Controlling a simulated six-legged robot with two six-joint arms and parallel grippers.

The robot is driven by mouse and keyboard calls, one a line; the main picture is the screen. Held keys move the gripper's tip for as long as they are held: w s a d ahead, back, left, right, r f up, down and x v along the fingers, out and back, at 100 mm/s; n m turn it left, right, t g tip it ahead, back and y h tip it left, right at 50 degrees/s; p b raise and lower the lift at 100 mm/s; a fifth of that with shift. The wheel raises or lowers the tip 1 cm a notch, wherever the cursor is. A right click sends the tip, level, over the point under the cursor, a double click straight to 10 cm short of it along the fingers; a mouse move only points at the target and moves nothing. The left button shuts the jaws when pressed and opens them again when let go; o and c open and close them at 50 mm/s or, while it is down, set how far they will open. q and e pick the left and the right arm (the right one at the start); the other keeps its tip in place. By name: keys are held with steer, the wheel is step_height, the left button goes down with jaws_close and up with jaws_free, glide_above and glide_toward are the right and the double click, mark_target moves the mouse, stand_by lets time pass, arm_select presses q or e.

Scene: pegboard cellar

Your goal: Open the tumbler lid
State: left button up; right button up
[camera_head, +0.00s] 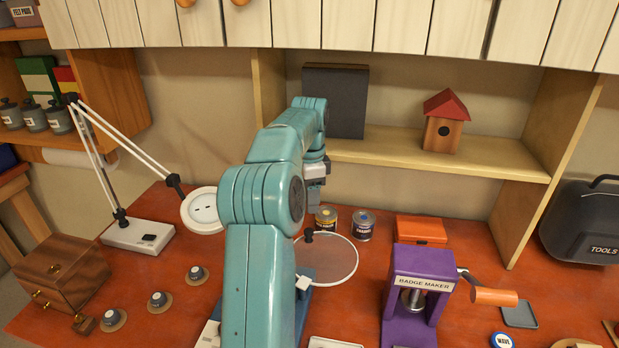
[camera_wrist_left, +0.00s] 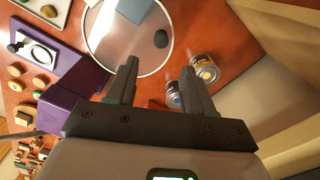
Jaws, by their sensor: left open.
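A round, clear, pale-rimmed disc (camera_head: 335,262), which looks like the tumbler lid, lies right of my left arm. It has a dark knob (camera_head: 308,237) near its edge. In the left wrist view the disc (camera_wrist_left: 120,40) is beyond the fingertips, with its knob (camera_wrist_left: 161,39) between their lines. My left gripper (camera_wrist_left: 160,66) is open and empty, apart from the knob. In the head view the left gripper (camera_head: 314,195) hangs behind the disc, its fingers hard to make out. My arm hides much of what is under the disc. My right gripper is not in view.
Two small tins (camera_head: 326,218) (camera_head: 363,224) stand just behind the disc. A purple badge maker (camera_head: 420,285) stands to its right. A lamp with a round head (camera_head: 203,211) is left of my arm. A shelf (camera_head: 440,158) with a birdhouse is behind.

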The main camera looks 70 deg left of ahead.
arm_select(q)
step_height(320, 180, up, 6)
steer(key=p, duration=0.1)
stand_by(0.8)
